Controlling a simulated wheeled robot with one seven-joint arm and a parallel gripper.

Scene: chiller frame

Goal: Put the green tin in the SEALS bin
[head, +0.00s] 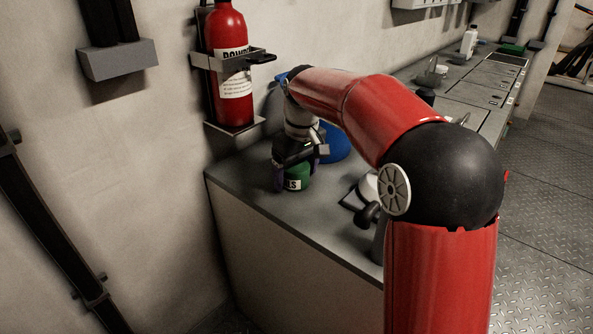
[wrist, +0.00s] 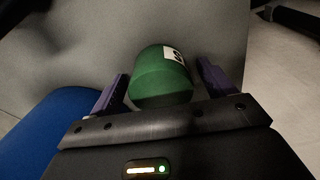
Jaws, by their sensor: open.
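A green tin (head: 297,174) stands on the grey counter near its left end in the head view, with a white label whose visible letters look like "LS". It also shows in the wrist view (wrist: 160,82), between the two purple fingers. My gripper (wrist: 163,78) is open around the tin, with a visible gap at the right finger. In the head view my gripper (head: 297,162) is over the tin and hides its upper part. I cannot make out a bin marked SEALS in either view.
A blue rounded object (head: 335,143) stands close behind the tin; it also shows in the wrist view (wrist: 48,128). A red extinguisher (head: 230,70) hangs on the wall. The counter (head: 240,187) runs back right, with a white bottle (head: 469,42) far along it.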

